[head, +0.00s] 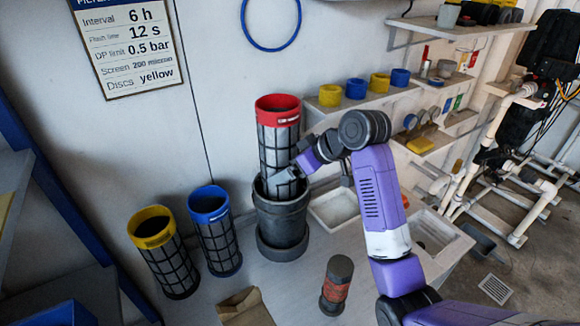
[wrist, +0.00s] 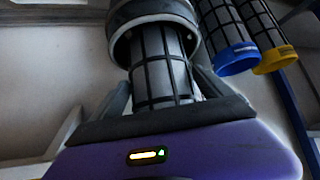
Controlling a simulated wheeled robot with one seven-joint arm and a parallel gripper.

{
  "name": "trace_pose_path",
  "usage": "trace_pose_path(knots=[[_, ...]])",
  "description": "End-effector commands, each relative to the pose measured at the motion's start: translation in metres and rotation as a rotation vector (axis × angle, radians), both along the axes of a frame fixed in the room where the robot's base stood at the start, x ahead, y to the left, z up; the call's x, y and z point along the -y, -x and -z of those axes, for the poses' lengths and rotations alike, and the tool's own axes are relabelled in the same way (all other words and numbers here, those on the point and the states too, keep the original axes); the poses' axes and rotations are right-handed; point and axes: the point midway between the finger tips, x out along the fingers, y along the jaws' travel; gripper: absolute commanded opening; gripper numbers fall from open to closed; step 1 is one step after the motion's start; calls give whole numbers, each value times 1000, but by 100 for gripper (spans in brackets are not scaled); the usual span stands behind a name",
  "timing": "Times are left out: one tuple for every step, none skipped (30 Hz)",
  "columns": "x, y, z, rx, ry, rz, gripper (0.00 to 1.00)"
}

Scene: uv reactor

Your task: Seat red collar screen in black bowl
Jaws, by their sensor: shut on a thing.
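The red collar screen (head: 278,135) is a grey mesh cylinder with a red top ring. It stands upright with its lower end inside the mouth of the black bowl (head: 282,222), on the bench. How deep it sits is hidden by the bowl wall. My gripper (head: 290,182) is shut on the screen's body just above the bowl rim, from the right. In the wrist view the mesh body (wrist: 160,68) lies between my two fingers (wrist: 165,95), and its end enters the bowl's rim (wrist: 150,18). The red ring is out of the wrist view.
A blue collar screen (head: 215,230) and a yellow collar screen (head: 162,250) stand left of the bowl. A dark cylinder with a red band (head: 337,285) stands at front right. A brown paper item (head: 245,308) lies at the front. A sink basin (head: 335,208) is right.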

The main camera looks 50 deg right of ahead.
Motion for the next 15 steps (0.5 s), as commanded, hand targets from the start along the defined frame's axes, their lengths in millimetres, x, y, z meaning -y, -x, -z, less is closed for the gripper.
trace_pose_path(knots=[[0,0,1,1,0,0,35],[0,0,2,1,0,0,35],[0,0,3,2,1,1,35],[0,0,3,2,1,1,35],[0,0,4,2,1,1,35],[0,0,5,2,1,1,35],[0,0,6,2,1,1,35],[0,0,6,2,1,1,35],[0,0,7,2,1,1,35],[0,0,8,2,1,1,35],[0,0,9,2,1,1,35],[0,0,10,2,1,1,35],[0,0,10,2,1,1,35],[0,0,11,2,1,1,35],[0,0,12,2,1,1,35]])
